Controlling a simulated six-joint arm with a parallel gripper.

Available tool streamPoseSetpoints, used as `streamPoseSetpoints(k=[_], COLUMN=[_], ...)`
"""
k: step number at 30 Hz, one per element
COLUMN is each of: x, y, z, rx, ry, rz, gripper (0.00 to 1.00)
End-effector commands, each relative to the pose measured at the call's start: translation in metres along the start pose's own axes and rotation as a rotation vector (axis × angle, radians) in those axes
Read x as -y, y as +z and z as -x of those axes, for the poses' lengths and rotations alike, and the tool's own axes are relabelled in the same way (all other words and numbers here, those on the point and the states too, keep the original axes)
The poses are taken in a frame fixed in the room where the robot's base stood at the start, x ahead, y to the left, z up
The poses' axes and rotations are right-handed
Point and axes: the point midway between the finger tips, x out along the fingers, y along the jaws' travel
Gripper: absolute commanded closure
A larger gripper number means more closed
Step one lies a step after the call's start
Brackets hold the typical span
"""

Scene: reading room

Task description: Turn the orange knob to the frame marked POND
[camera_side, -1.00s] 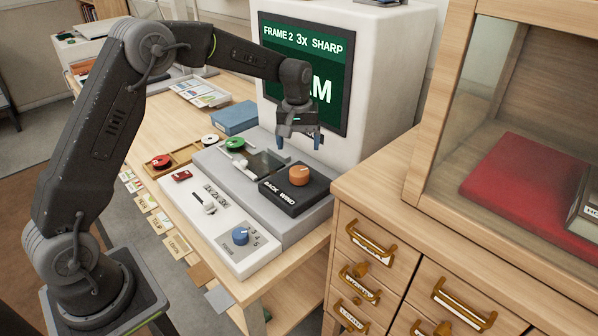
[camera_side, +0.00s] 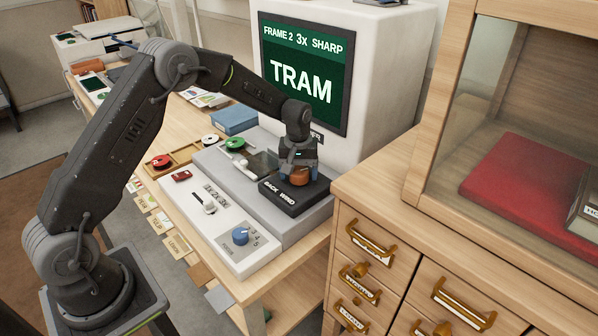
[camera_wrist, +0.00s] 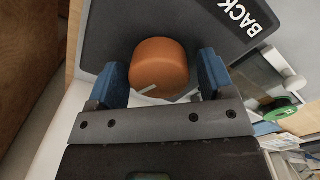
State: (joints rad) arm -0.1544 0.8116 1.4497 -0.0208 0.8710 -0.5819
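The orange knob (camera_side: 299,177) sits on the black plate (camera_side: 279,199) marked BACK and WIND. My gripper (camera_side: 298,170) is lowered over it from above. In the wrist view the knob (camera_wrist: 158,66) stands between the blue fingertips of my gripper (camera_wrist: 163,82), one on each side. The fingers are open, with a narrow gap showing at the right; contact on the left is hard to tell. A pale mark shows on the knob's near side. The screen (camera_side: 302,78) reads FRAME 2, 3x, SHARP and TRAM.
A blue focus knob (camera_side: 240,236) and a slider (camera_side: 209,205) are on the white panel at the front. Green reel (camera_side: 236,144) and red reel (camera_side: 161,161) lie to the left. The wooden cabinet (camera_side: 375,190) stands close on the right.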

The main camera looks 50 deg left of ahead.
Motion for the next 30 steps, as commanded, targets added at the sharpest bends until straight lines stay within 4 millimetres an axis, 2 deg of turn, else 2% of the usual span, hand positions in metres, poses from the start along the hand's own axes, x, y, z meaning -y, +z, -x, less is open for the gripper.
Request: streamPoseSetpoints(k=[2,13,22,30], x=[0.0,0.0001,0.0001,-0.0001], y=[0.0,-0.0001,-0.0001,0.0001], z=[0.0003,0.0006,0.0006,0.0005], rx=[0.0,0.0,0.0,0.003], ry=[0.0,0.0,0.0,0.001], rz=[0.0,0.0,-0.044,-0.212], gripper=[0.32,0.67,0.67,0.67])
